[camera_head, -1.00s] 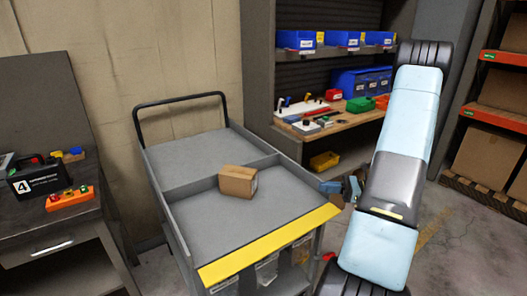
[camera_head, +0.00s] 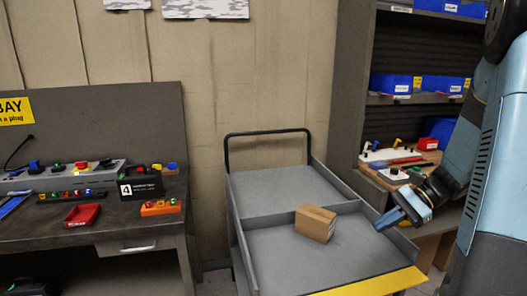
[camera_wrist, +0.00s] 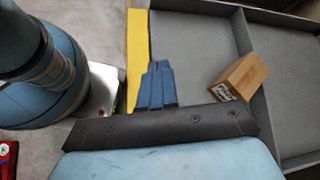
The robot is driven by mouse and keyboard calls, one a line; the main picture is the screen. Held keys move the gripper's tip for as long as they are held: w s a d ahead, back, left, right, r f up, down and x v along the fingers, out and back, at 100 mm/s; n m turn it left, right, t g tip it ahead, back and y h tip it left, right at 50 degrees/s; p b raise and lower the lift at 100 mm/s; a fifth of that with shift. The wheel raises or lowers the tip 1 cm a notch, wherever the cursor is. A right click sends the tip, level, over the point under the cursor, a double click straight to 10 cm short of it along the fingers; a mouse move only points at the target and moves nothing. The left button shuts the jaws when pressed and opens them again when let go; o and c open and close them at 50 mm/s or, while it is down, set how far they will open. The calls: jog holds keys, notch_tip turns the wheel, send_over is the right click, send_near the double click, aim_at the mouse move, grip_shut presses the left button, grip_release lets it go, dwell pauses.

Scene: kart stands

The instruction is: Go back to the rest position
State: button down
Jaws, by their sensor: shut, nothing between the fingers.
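My gripper (camera_head: 390,219) is shut and empty, at the right edge of the grey cart (camera_head: 283,184) in the head view. It also shows in the wrist view (camera_wrist: 157,68), where its blue fingers lie together beside the cart's yellow front strip (camera_wrist: 138,45). My arm fills the right side of the head view. A brown cardboard box (camera_head: 315,223) sits on the cart's front section, left of my gripper and apart from it. The box also shows in the wrist view (camera_wrist: 241,75).
A workbench (camera_head: 128,224) on the left holds a red tray (camera_head: 82,214), a black case (camera_head: 140,187) and an orange block (camera_head: 161,207). A shelf unit with blue bins (camera_head: 396,84) and a wooden worktop with tools stands behind my arm. The cart's rear section is empty.

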jog(key=s+a+r+n+t+h, duration=0.3)
jog(key=s+a+r+n+h, duration=0.1)
jog(key=s+r+n+h, duration=0.1)
jog(key=s+a+r+n+t+h, duration=0.3)
jog(key=s+r+n+h, duration=0.3)
jog(key=s+r, duration=0.3)
jog(key=shift+a+r+n, duration=0.35)
jog(key=shift+r+n, duration=0.15)
jog(key=shift+n, duration=0.4)
jog(key=c, duration=1.8)
grip_release()
